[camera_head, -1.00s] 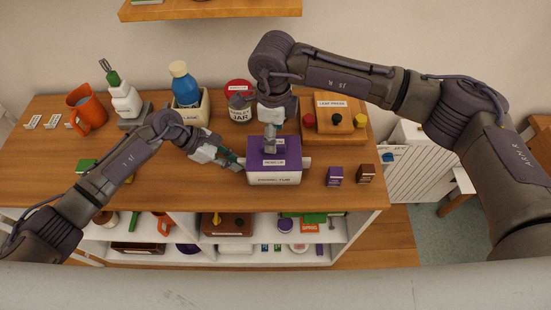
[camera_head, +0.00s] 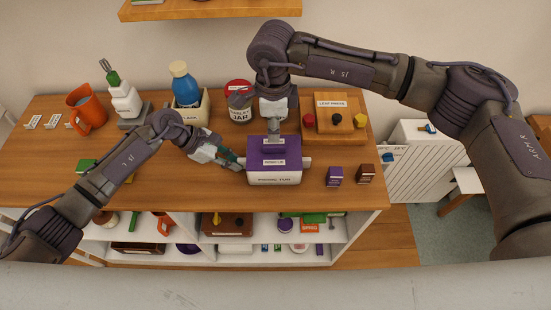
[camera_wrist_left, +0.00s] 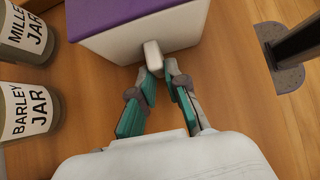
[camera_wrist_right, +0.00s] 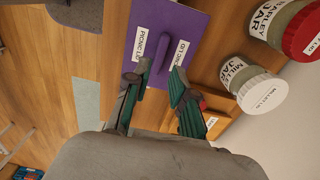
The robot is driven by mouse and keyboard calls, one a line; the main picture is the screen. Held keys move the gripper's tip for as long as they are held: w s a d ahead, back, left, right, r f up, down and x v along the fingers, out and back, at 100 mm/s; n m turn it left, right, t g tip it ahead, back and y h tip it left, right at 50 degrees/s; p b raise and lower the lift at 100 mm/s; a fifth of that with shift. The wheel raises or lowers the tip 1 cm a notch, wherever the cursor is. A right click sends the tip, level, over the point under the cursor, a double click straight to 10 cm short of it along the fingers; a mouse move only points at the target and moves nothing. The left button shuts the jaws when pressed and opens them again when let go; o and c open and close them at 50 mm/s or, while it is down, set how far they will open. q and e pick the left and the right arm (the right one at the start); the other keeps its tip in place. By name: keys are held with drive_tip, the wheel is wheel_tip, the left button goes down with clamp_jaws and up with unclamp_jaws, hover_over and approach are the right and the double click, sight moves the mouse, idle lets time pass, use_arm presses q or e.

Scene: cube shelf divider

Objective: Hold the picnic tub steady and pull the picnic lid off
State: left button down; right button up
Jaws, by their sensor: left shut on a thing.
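The white picnic tub (camera_head: 273,179) stands on the wooden counter with the purple picnic lid (camera_head: 291,147) seated on it. The lid has a raised purple handle (camera_wrist_right: 155,57) on top. My left gripper (camera_head: 238,163) is shut on the tub's white side tab; in the left wrist view the tab (camera_wrist_left: 152,54) lies at the fingertips. My right gripper (camera_head: 274,138) is above the lid, pointing down. In the right wrist view its fingers (camera_wrist_right: 155,77) are spread, one on each side of the handle; I cannot tell whether they touch it.
Barley and millet jars (camera_wrist_right: 280,22) stand behind the tub. A leaf press (camera_head: 335,118) is at the back right. Small purple and brown boxes (camera_head: 334,176) stand to the tub's right. Shelves with several items lie below the counter.

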sight(274, 145)
drive_tip(key=shift+f, duration=3.05)
drive_tip(key=shift+c, duration=0.3)
clamp_jaws()
drive_tip(key=shift+r, duration=0.8)
drive_tip(key=shift+r, duration=1.35)
